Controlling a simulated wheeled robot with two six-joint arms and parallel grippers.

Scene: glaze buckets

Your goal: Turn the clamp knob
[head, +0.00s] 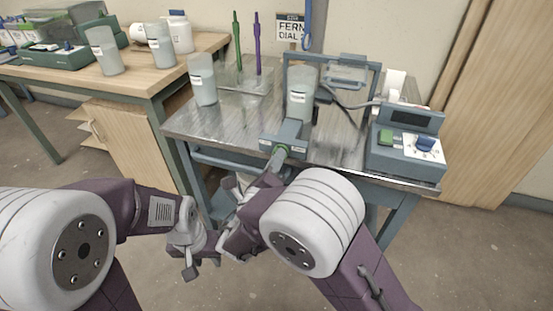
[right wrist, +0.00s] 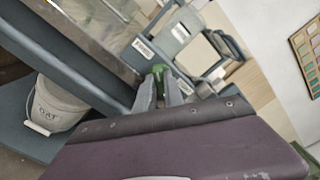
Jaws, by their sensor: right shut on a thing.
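The green clamp knob (head: 283,150) sits at the front of the grey clamp block (head: 287,134) on the metal bench's front edge. A clear container (head: 301,95) with a label stands upright just behind the block. My right gripper (head: 277,162) reaches up to the knob from below and is shut on it, hiding part of it. In the right wrist view the knob (right wrist: 158,76) shows green at the fingertips (right wrist: 172,92). My left gripper (head: 196,262) hangs low in front of the bench, away from the knob; its fingers are not clear.
A grey device (head: 405,145) with a dial stands at the bench's right. Another clear container (head: 203,83) and green and purple upright tools (head: 238,45) stand at its left and back. A white bucket (right wrist: 58,105) sits below the bench. A wooden table (head: 130,80) is at the left.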

